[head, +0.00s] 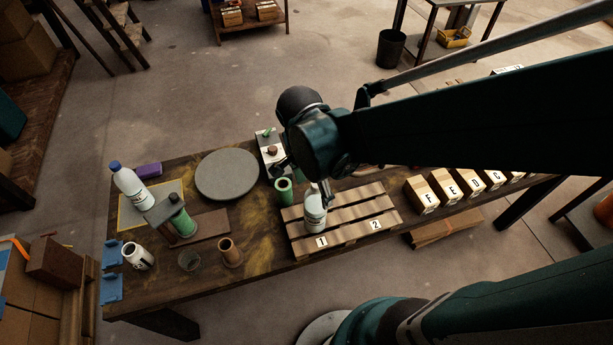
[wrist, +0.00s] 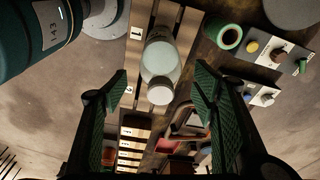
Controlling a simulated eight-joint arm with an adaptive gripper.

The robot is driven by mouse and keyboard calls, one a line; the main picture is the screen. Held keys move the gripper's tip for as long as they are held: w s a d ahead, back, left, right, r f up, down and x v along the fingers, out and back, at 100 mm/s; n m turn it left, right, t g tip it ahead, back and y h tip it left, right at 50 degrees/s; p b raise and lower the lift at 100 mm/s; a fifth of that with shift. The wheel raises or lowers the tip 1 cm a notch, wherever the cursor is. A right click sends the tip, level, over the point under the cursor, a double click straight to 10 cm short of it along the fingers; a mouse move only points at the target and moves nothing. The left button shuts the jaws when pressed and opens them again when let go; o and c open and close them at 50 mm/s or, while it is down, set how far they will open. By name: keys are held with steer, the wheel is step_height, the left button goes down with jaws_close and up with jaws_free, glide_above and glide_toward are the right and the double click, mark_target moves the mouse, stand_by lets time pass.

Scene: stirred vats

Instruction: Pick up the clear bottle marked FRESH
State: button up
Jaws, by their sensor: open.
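A pale bottle (head: 315,212) stands on the wooden pallet (head: 379,208) by the label 1; its marking is not readable. It also shows in the wrist view as a pale bottle (wrist: 160,58), seen from its top end. My gripper (wrist: 161,82) is open, with one finger on each side of the bottle's line and visible gaps to both. In the head view my gripper (head: 325,192) is at the bottle's upper part, partly hidden by my arm. Another bottle, white with a blue cap (head: 128,183), stands at the table's left on a yellow-edged mat (head: 133,220); its writing is unreadable.
A green cylinder (head: 284,190) and a switch box (head: 271,153) stand close behind the pallet bottle. A round grey disc (head: 227,174) lies to their left. Lettered wooden blocks (head: 421,195) line the table at right. A brown cylinder (head: 230,252) stands left of the pallet.

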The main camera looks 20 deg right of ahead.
steer(key=shift+f, duration=0.1)
steer(key=shift+w+d+f+b, duration=0.1)
steer(key=shift+d+f+b, duration=0.15)
steer(key=shift+f, duration=0.55)
steer(key=shift+d+f+b, duration=0.1)
steer(key=shift+f+b, duration=0.1)
steer(key=shift+f, duration=0.65)
steer(key=shift+w+d+f+b, duration=0.1)
steer(key=shift+d+f+b, duration=0.15)
steer(key=shift+f, duration=0.55)
steer(key=c, duration=1.6)
